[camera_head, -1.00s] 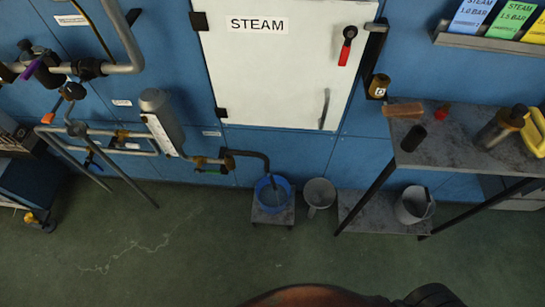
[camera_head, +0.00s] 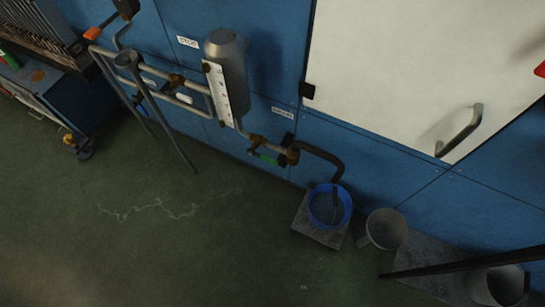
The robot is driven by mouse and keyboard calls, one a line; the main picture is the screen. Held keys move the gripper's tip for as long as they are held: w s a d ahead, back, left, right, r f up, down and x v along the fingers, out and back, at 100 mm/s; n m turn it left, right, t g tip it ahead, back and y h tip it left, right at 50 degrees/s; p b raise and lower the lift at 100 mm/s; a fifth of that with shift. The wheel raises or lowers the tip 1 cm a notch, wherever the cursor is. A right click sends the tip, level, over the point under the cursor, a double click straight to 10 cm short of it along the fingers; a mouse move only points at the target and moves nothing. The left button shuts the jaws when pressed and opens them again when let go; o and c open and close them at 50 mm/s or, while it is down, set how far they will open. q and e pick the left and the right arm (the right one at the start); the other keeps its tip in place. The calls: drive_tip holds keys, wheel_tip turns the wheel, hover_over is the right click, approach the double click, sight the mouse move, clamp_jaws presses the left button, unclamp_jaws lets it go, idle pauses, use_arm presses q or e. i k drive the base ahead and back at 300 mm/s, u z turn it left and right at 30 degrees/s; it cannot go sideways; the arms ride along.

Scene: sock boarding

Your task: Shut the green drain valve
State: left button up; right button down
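The green drain valve handle (camera_head: 263,157) sits low on the wall, under a brass valve body (camera_head: 274,148) in the pipe. The handle lies roughly along the pipe. To its right a dark drain hose (camera_head: 322,157) bends down into a blue bucket (camera_head: 342,203). To its left the pipe joins below a grey cylinder (camera_head: 228,62) with a white gauge plate (camera_head: 217,92). Neither of my grippers shows in this view.
The bucket stands on a small grey platform (camera_head: 314,230). A grey pail (camera_head: 385,229) is beside it on the floor. Pipe legs (camera_head: 166,120) slant to the floor at left. A blue cart (camera_head: 50,92) stands far left. The green floor (camera_head: 170,250) in front is clear.

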sight(250, 152)
drive_tip(key=z, duration=1.8)
drive_tip(key=k, duration=0.95)
drive_tip(key=u, duration=0.8)
drive_tip(key=i, duration=0.45)
drive_tip(key=u, duration=0.05)
